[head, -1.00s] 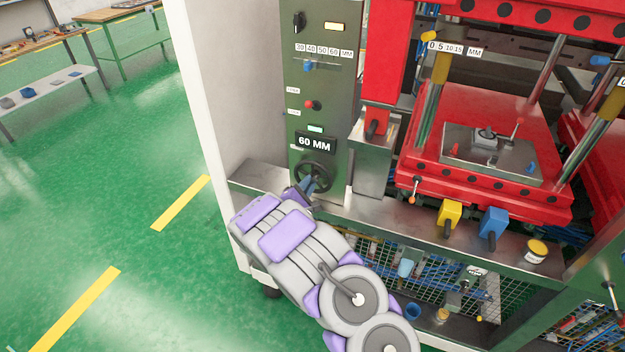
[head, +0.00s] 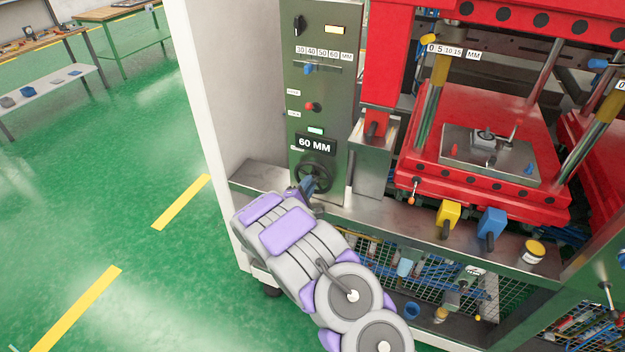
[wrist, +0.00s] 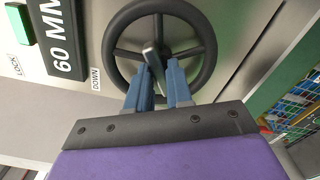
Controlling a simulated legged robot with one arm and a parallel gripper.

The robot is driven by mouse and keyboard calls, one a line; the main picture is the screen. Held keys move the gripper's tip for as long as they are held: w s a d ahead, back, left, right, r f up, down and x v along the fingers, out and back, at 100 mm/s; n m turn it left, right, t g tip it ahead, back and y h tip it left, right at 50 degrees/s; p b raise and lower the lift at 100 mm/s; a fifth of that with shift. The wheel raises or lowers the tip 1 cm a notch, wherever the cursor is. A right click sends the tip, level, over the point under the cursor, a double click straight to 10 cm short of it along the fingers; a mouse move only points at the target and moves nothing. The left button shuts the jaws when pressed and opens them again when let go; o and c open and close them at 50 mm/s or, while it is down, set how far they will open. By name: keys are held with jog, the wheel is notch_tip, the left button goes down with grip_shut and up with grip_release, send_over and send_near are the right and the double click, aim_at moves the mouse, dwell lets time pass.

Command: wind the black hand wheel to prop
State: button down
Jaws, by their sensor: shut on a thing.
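The black hand wheel (head: 329,164) is on the green control panel, below the "60 MM" plate (head: 315,144). In the wrist view the wheel (wrist: 210,46) fills the upper middle, with its spokes and hub partly hidden. My gripper (head: 306,187) reaches the lower part of the wheel from below. The handle's lower end is hidden between the fingers.
A scale (head: 323,53) marked 30 to 60 MM with a blue pointer (head: 308,68) is higher on the panel. A red knob (head: 310,106) sits between. A metal ledge (head: 375,213) runs below the wheel. The red press (head: 485,110) stands to the right. Open green floor lies left.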

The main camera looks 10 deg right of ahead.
jog(key=shift+m+p, duration=0.4)
jog(key=shift+m, duration=1)
jog(key=shift+m, duration=1.4)
jog(key=c, duration=0.5)
grip_release()
jog(key=shift+c, duration=0.2)
